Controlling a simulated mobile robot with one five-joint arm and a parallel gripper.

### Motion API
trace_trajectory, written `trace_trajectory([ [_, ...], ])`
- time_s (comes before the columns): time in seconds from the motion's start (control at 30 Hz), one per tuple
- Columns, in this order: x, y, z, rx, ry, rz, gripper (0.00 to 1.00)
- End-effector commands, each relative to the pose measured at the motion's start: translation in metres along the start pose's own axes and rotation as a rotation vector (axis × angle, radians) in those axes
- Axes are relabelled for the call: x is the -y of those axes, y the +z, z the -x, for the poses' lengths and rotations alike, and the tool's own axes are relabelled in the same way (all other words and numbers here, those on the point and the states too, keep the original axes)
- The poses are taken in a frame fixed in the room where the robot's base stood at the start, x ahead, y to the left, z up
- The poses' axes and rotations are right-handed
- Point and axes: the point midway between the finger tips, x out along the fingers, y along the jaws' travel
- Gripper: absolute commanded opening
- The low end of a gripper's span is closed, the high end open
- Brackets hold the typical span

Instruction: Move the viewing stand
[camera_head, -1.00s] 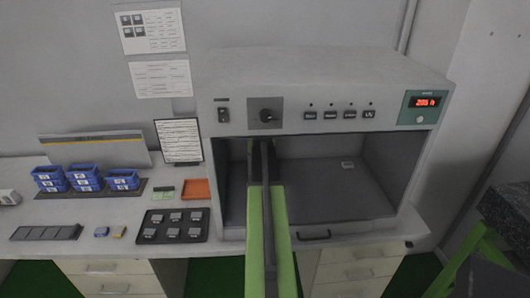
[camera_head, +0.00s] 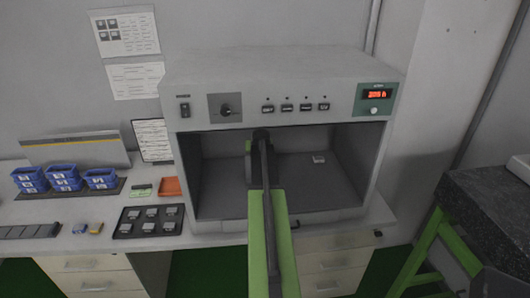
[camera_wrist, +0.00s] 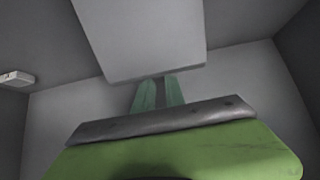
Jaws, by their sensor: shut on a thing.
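A light grey flat panel, which looks like the viewing stand (camera_wrist: 140,40), fills the upper middle of the wrist view. The green fingers of my gripper (camera_wrist: 158,82) are shut on its lower edge. In the head view, my green arm reaches into the open light booth (camera_head: 285,58), and my gripper end is dark and small inside its left half. The stand cannot be made out there; my arm hides that spot. I cannot tell whether the stand touches the booth floor.
Blue bins (camera_head: 65,178), a black tray of grey samples (camera_head: 149,221) and an orange tile (camera_head: 170,187) sit left of the booth. A dark stone-topped table (camera_head: 490,205) stands at right.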

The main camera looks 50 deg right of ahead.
Motion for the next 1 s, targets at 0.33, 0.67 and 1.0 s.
trace_trajectory([
  [0.33,-0.002,-0.003,-0.003,-0.001,-0.002,0.001,0.00],
  [0.67,-0.007,-0.003,-0.003,-0.001,0.002,-0.003,0.41],
  [1.0,-0.008,-0.004,0.001,-0.001,0.003,-0.004,0.41],
])
